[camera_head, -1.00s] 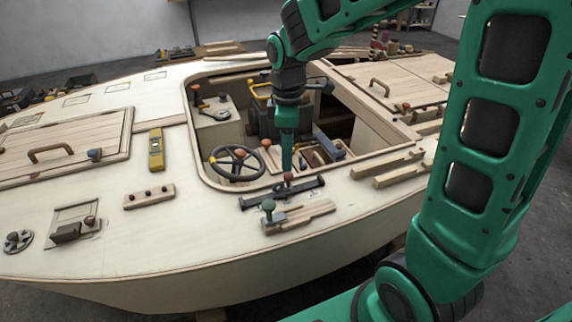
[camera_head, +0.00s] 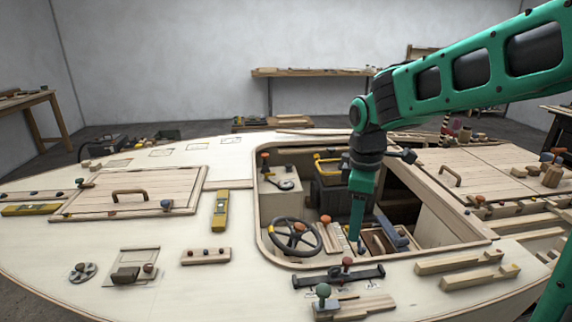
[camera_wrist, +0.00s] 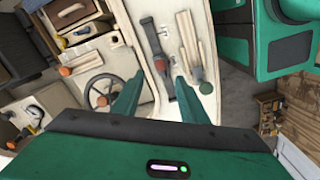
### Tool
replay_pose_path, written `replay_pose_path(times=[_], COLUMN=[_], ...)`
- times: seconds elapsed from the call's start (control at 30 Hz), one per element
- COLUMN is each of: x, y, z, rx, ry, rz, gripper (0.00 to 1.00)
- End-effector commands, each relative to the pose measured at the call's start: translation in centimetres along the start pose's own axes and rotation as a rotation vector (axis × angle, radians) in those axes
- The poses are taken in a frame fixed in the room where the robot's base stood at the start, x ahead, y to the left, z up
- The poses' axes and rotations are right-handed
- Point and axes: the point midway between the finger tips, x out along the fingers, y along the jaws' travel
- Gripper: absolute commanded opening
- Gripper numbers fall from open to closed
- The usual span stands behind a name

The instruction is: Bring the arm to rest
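My green arm reaches in from the right in the head view, with its gripper (camera_head: 355,243) pointing down over the front part of the cockpit opening. In the wrist view, my gripper (camera_wrist: 159,80) has its two green fingers apart with nothing between them. A dark latch bar with a red knob (camera_head: 338,277) lies on the deck just in front of the gripper. It also shows beyond the fingers in the wrist view (camera_wrist: 157,50). The gripper appears clear of the bar.
The steering wheel (camera_head: 295,237) is left of the gripper, inside the cockpit. A green-knobbed clamp (camera_head: 324,303) and wooden strips (camera_head: 460,262) lie on the front deck. A yellow level (camera_head: 220,210) and a handled hatch (camera_head: 130,193) are farther left.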

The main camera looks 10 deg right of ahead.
Motion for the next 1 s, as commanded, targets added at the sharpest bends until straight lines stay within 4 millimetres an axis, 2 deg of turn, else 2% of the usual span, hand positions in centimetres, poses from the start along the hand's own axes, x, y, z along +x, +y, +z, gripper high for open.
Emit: replay_pose_path(times=[0.13,0.23,0.3,0.4,0.5,0.6,0.7,1.0], x=[-0.5,-0.6,-0.4,0.2,1.1,1.8,2.2,2.5], y=[-0.6,-2.1,-3.7,-6.5,-9.1,-11.2,-12.4,-12.9], z=[5.7,11.3,15.1,19.6,22.8,24.8,25.7,26.1], rx=[0.269,0.566,0.786,1.081,1.325,1.503,1.605,1.649], ry=[-0.009,-0.013,-0.014,-0.010,-0.005,-0.001,0.002,0.001], rz=[0.013,0.020,0.021,0.016,0.006,-0.004,-0.012,-0.016], gripper=[0.39,0.39,0.39,0.39,0.39,0.39,0.39,0.39])
